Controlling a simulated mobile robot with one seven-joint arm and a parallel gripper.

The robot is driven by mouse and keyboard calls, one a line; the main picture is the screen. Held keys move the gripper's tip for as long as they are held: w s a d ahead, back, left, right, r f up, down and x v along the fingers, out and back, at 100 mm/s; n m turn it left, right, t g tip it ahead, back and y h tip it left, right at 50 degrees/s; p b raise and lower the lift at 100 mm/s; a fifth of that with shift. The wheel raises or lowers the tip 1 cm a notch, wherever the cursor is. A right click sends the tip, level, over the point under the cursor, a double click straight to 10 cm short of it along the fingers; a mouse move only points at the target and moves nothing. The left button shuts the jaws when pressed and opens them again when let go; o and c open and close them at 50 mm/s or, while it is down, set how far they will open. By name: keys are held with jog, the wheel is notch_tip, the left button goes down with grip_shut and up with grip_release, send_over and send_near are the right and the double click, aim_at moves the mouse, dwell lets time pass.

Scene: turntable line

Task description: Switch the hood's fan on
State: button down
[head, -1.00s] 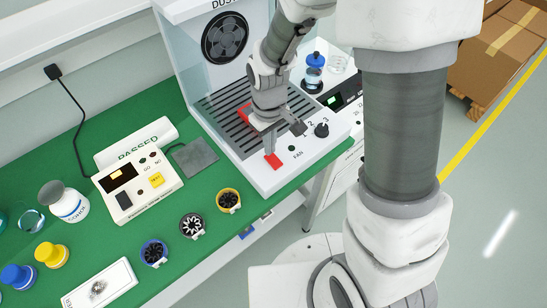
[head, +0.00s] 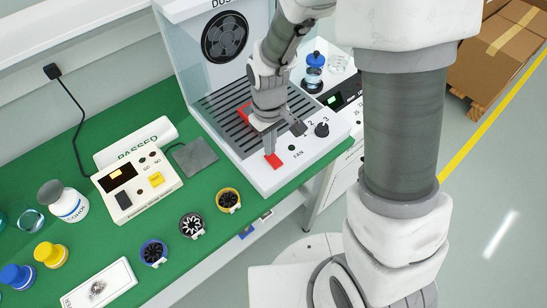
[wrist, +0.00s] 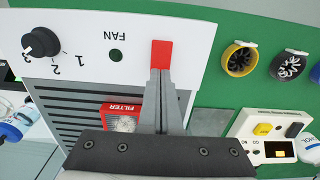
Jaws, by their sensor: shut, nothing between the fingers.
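The dust hood (head: 190,95) stands at the back of the bench, with a white front panel (wrist: 70,25). A red switch (head: 273,160) sits on this panel; in the wrist view (wrist: 161,54) it lies right at my fingertips. Beside it are the word FAN and a small dark green lamp (wrist: 116,55) that looks unlit. My gripper (wrist: 160,74) is shut and empty, pointing down at the switch. Its tips overlap the switch's near end; I cannot tell whether they touch it. In the head view my gripper (head: 269,146) partly hides the panel behind it.
A black knob (head: 321,130) marked 1, 2, 3 is on the same panel. A red filter block (wrist: 121,117) lies on the slotted grille (head: 228,127). Several small fans, including a yellow one (head: 228,200), and a tester (head: 138,184) stand on the green mat.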

jog(key=shift+f+b, duration=0.65)
jog(key=shift+f, duration=0.15)
jog(key=shift+r, duration=0.1)
jog(key=shift+r+p, duration=2.7)
jog(key=shift+r, duration=0.7)
jog(key=shift+r, duration=0.1)
jog(key=s+d+r+m+t, duration=0.2)
jog(key=s+d+r, duration=0.1)
jog(key=r, duration=0.4)
jog(key=s+d+r+m+t, duration=0.1)
jog(key=s+d+r, duration=0.3)
jog(key=r, duration=0.4)
jog(key=s+d+r+m+t, duration=0.2)
jog(key=s+d+r+m, duration=0.1)
jog(key=s+r, duration=0.2)
notch_tip(320, 180, up, 2)
jog(key=shift+s+d+r+m+t, duration=0.2)
jog(key=shift+d+r+m+t, duration=0.1)
jog(key=shift+m, duration=0.1)
